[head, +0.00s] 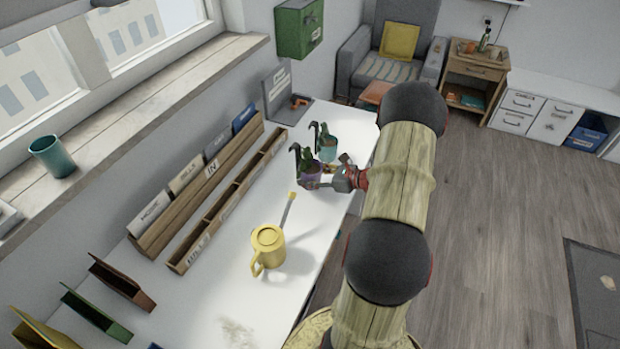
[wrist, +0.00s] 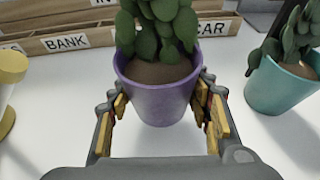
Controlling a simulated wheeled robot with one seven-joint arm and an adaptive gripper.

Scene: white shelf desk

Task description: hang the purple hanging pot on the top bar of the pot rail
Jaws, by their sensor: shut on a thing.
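The purple hanging pot (head: 311,174) holds a green leafy plant, with a dark hook rising above it. It is at the far part of the white desk. In the wrist view the purple pot (wrist: 158,98) is upright between the fingers, its lower part towards me. My gripper (head: 318,185) is shut on it, one finger on each side, as the wrist view (wrist: 160,92) also shows. I cannot tell whether the pot's base touches the desk. I cannot make out the pot rail or its top bar in either view.
A teal pot (head: 328,152) with a plant stands close beside, on the right in the wrist view (wrist: 285,88). A yellow watering can (head: 267,247) stands nearer. A wooden letter rack (head: 200,185) lines the wall side. A green box (head: 297,28) is on the wall.

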